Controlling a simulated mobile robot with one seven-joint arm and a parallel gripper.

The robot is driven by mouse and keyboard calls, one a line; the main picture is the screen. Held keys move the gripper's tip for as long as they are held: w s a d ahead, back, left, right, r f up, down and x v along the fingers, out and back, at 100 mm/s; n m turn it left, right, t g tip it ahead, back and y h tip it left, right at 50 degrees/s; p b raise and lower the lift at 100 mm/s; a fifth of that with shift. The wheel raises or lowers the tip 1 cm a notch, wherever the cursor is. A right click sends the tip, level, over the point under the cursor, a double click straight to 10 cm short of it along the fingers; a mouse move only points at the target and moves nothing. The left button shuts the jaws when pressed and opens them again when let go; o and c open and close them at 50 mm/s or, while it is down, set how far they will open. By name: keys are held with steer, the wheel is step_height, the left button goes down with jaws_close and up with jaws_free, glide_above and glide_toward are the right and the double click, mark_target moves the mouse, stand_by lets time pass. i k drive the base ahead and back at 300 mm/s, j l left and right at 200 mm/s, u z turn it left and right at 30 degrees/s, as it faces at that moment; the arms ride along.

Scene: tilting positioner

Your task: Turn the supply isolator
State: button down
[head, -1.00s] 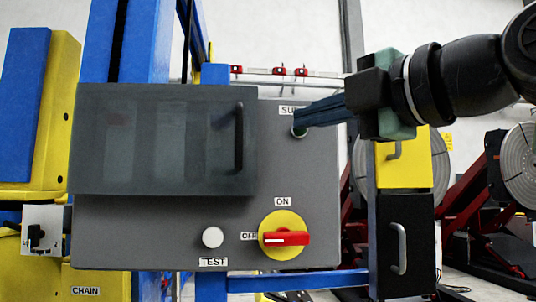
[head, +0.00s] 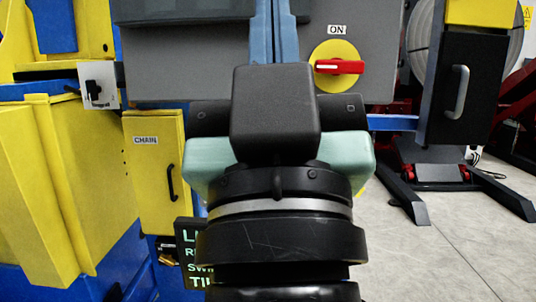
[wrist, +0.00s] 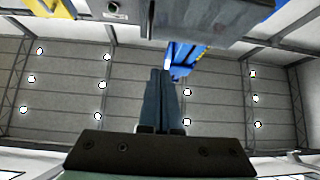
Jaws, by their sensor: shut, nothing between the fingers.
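The supply isolator (head: 322,51) is a yellow disc with a red handle (head: 340,67) on a grey panel. The handle lies level, its white-marked end pointing left, and an ON label sits above it. My gripper (head: 273,12) is shut and empty, its slim blue fingers pointing up in the head view, left of the isolator and apart from it in the picture. The fingers also show pressed together in the wrist view (wrist: 162,75). My gripper's body covers the lower left of the panel, and no OFF label shows. The isolator is not seen in the wrist view.
The grey panel (head: 375,35) shows behind the fingers. A small grey switch box (head: 99,86) and a yellow CHAIN cabinet (head: 150,185) stand left. A black cabinet with a handle (head: 480,70) stands right. Open floor (head: 450,255) lies at lower right.

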mark_target(336, 66)
steer(key=i+l, duration=0.1)
steer(key=l, duration=0.35)
steer(key=i+l, duration=0.1)
steer(key=l, duration=0.35)
steer(key=i+l, duration=0.1)
steer(key=l, duration=0.3)
